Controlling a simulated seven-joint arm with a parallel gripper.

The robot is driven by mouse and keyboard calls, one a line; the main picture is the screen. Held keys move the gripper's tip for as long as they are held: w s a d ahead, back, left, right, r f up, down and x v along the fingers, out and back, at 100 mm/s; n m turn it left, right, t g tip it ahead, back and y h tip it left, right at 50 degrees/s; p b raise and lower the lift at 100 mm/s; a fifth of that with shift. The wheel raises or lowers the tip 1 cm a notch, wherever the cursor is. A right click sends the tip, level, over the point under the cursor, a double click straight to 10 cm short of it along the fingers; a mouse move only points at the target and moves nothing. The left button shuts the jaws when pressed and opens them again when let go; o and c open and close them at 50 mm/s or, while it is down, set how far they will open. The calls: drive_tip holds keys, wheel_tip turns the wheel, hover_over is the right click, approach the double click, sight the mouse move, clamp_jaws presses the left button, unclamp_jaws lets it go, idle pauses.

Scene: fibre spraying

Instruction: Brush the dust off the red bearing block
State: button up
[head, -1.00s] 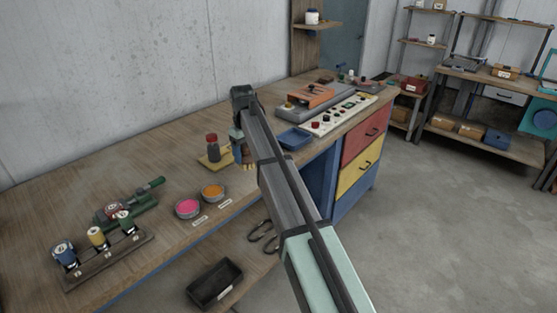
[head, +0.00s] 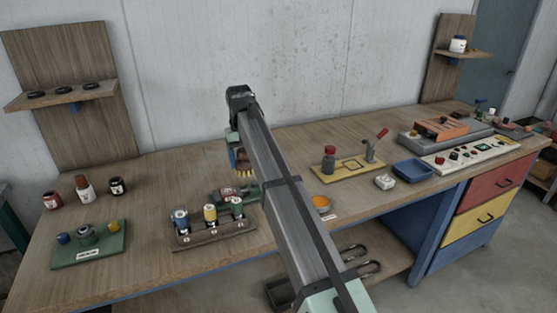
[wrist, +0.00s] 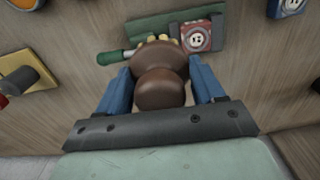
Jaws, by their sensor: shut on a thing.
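My gripper (wrist: 160,90) is shut on a brush with a rounded brown handle (wrist: 162,88), held between blue fingers. The brush's pale bristles (wrist: 158,39) show just beyond the handle. In the head view the brush (head: 245,170) hangs bristles down below my arm's end, over the bench. The red bearing block (wrist: 203,36) has a pale face with dark spots and sits on a green fixture (wrist: 150,25) with a green-handled lever. The bristles are beside the block; I cannot tell if they touch. In the head view the fixture (head: 228,193) is partly hidden. Dust is too small to tell.
A rack (head: 212,235) with blue, yellow and green pieces stands in front of the fixture. An orange dish (head: 321,202), a yellow board (head: 350,170) and a blue tray (head: 412,170) are to the right. A green board (head: 90,248) and jars are at left.

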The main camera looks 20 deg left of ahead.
drive_tip(key=s+a+r, duration=0.1)
drive_tip(key=s+a, duration=0.5)
drive_tip(key=a, duration=0.1)
drive_tip(key=shift+w+f, duration=0.1)
drive_tip(key=shift+f, duration=2.9)
drive_tip(key=shift+w+d+f, duration=0.2)
drive_tip(key=shift+w+f, duration=0.05)
drive_tip(key=shift+f, duration=0.2)
drive_tip(key=shift+w+d+f, duration=0.2)
drive_tip(key=shift+f, duration=0.2)
drive_tip(key=shift+c, duration=0.5)
drive_tip(key=shift+w+d, duration=1.6)
drive_tip(key=shift+w, duration=0.05)
drive_tip(key=shift+s+a, duration=2.15)
wheel_tip(320, 180, up, 8)
drive_tip(key=shift+d+r, duration=0.1)
drive_tip(key=shift+w, duration=0.1)
